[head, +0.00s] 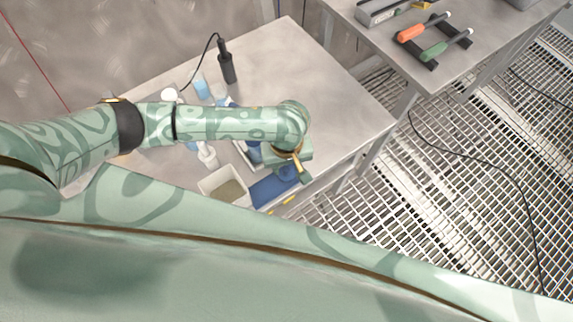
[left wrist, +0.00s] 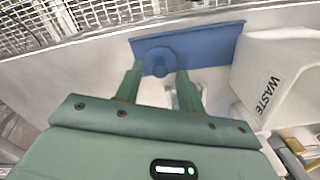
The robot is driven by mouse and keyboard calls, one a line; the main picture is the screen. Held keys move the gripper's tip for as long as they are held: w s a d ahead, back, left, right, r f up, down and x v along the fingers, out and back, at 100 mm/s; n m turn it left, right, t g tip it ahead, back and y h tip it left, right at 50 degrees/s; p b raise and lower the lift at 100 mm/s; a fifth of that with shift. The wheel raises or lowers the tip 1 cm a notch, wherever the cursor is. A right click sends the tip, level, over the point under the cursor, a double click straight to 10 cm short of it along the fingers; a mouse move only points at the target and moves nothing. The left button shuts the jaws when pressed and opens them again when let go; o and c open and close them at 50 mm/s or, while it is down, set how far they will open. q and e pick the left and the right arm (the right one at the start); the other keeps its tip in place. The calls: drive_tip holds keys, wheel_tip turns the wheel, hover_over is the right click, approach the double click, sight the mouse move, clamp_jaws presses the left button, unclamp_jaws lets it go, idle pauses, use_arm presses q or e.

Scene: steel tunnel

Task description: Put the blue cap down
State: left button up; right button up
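The blue cap (left wrist: 159,61), round with a small knob, shows over the blue mat (left wrist: 215,38) in the left wrist view. The cap (head: 288,172) also shows in the head view against the mat (head: 265,192) at the table's front edge. My left gripper (left wrist: 160,70) points at the mat, with one green finger on each side of the cap. The fingertips seem to touch its sides. Whether the cap's underside rests on the mat cannot be told. In the head view my left gripper (head: 301,170) partly hides this spot. My right gripper is not in view.
A white bin marked WASTE (left wrist: 268,78) stands close beside the mat. A black corded tool (head: 227,64) stands at the table's back. Bottles (head: 202,88) are partly behind my left arm. The table's right side (head: 335,100) is clear. Another bench holds orange-handled (head: 412,32) and green-handled tools (head: 435,51).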

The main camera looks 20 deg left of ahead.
use_arm(q)
wheel_tip(320, 180, up, 10)
drive_tip(key=p, duration=0.4)
